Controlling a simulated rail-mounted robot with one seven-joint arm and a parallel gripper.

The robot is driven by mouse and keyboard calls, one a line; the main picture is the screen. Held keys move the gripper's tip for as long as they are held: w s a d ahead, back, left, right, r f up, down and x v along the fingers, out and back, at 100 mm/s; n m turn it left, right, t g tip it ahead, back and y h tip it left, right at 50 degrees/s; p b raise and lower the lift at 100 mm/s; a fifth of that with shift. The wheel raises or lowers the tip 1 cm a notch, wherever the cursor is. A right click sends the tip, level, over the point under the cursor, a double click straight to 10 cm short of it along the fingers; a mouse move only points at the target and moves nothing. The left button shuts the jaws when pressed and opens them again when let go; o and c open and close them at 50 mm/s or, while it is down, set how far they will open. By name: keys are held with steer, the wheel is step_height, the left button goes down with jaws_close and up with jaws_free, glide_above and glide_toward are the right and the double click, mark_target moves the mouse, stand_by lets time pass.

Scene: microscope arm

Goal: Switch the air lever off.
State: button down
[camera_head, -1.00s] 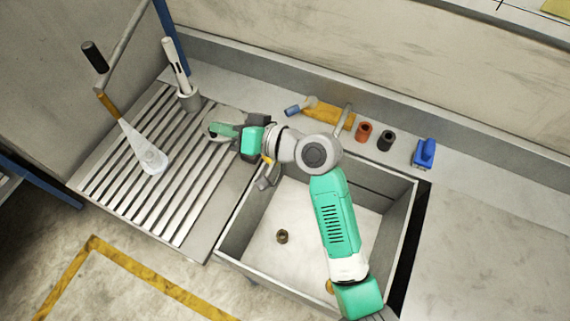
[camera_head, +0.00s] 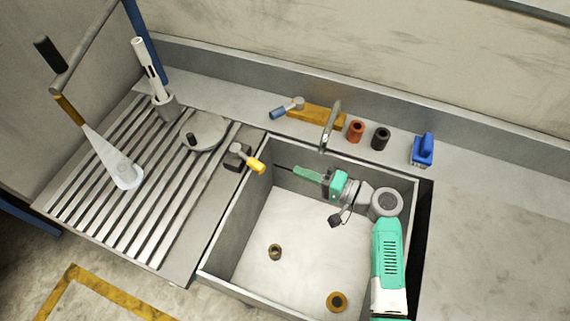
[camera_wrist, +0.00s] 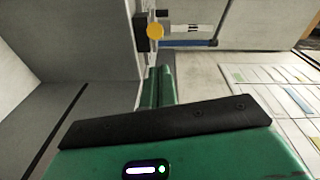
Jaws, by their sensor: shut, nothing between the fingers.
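Two small levers show, and no label tells which is the air lever. One has a yellow handle (camera_head: 256,165) on a dark block at the sink's left rim, its handle pointing right and toward the sink. Its yellow end also shows at the top of the wrist view (camera_wrist: 155,31). The other has a blue handle (camera_head: 279,113) pointing left, beside a wooden block on the back ledge. My gripper (camera_head: 298,171) is shut and empty over the sink, pointing left, to the right of the yellow handle and apart from it. Its green fingers (camera_wrist: 160,87) lie together in the wrist view.
The sink (camera_head: 235,235) lies under my arm, with a faucet (camera_head: 331,124) behind it. Red (camera_head: 355,131) and black (camera_head: 380,138) cylinders and a blue object (camera_head: 423,150) stand on the back ledge. A slatted drainboard (camera_head: 95,222) on the left holds a round lid (camera_head: 207,131).

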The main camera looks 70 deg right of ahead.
glide_toward(248, 160)
steer(key=w+d, duration=0.3)
steer(key=w, duration=0.1)
steer(key=shift+d+f, duration=0.2)
steer(key=shift+f, duration=0.25)
